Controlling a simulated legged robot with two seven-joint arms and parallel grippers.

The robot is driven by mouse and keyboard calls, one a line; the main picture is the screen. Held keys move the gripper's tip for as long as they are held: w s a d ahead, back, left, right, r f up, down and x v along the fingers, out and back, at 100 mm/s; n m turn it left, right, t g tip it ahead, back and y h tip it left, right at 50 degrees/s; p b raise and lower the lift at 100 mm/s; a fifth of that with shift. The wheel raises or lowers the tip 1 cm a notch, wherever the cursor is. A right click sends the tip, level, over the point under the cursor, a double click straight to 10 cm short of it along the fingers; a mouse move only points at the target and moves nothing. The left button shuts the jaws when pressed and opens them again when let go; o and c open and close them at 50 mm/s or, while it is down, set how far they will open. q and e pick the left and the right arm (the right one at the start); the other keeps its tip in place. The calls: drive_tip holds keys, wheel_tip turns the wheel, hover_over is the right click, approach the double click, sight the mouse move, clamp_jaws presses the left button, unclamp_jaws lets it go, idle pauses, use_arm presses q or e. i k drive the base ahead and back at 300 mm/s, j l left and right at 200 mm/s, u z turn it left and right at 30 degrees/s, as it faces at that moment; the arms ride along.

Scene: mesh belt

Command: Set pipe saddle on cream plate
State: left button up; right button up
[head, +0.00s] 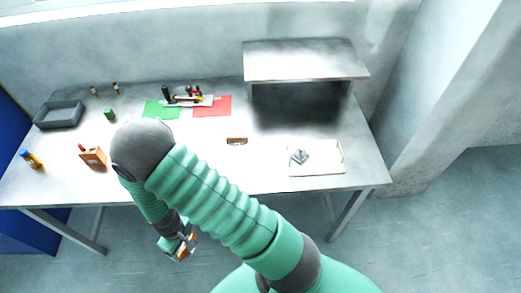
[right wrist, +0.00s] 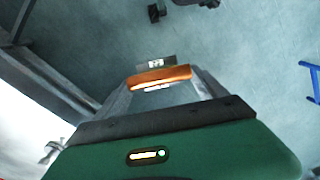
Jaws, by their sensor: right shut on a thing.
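The cream plate (head: 326,166) lies flat at the right of the table, below the raised shelf. A small grey angular piece (head: 300,156) rests on its left part; I cannot tell whether it is the pipe saddle. My right gripper (head: 181,247) is over the floor in front of the table, well left of the plate. In the right wrist view (right wrist: 160,82) its fingers are shut on an orange piece (right wrist: 162,74), with a grey block just beyond it. The held piece's full shape is hard to make out. My left gripper is not in view.
A small orange-brown block (head: 237,141) lies mid-table. Red (head: 222,110) and green (head: 152,111) sheets and a tray of tools are behind it. A grey bin (head: 60,114), an orange box (head: 93,157) and small bottles stand left. My arm hides part of the table.

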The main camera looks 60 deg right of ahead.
sight(324, 155)
drive_tip(key=k+l+u, duration=0.95)
drive_tip(key=u, duration=0.2)
drive_tip(key=k+l+u, duration=0.1)
drive_tip(key=k, duration=0.7)
drive_tip(key=k+l, duration=0.25)
drive_tip(key=k, duration=0.55)
drive_tip(key=k+l+u, duration=0.15)
drive_tip(key=k, duration=0.6)
